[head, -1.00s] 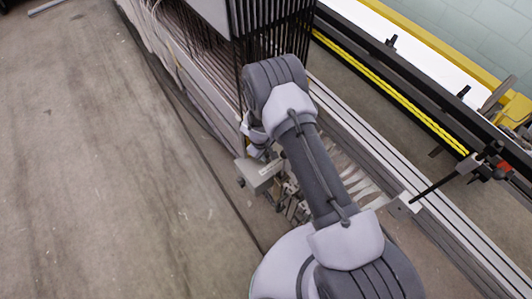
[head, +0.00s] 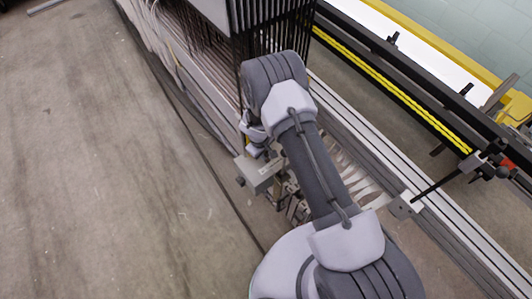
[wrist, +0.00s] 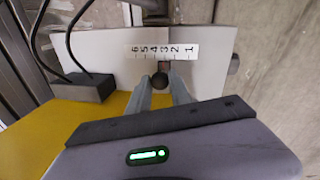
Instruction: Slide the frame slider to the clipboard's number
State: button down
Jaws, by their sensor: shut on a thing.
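In the wrist view, a pale frame plate carries a white number scale (wrist: 165,51) reading 6 to 1 from left to right. The slider's dark round knob (wrist: 160,81) stands just below the scale, roughly under the 3 to 4 marks. My gripper (wrist: 160,88) is shut on this knob, one finger on each side. In the head view my arm hides the gripper and knob; a grey box-like part (head: 258,172) shows beside my wrist. No clipboard is recognizable in either view.
A dark block with cables (wrist: 88,88) and a yellow surface (wrist: 60,125) lie left of my gripper in the wrist view. Black vertical bars (head: 275,25) stand beyond my arm, with a metal rail (head: 430,215) to the right. Bare floor (head: 90,160) is clear at left.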

jog(key=c, duration=1.2)
grip_release()
jog(key=r+p, duration=0.2)
jog(key=r, duration=0.3)
jog(key=s+a+r+p, duration=0.1)
jog(key=r+p, duration=0.1)
jog(key=r, duration=0.4)
jog(key=s+a+r+p, duration=0.1)
jog(key=r+p, duration=0.1)
jog(key=r, duration=0.4)
jog(key=shift+s+a, duration=0.15)
jog(key=shift+s, duration=0.05)
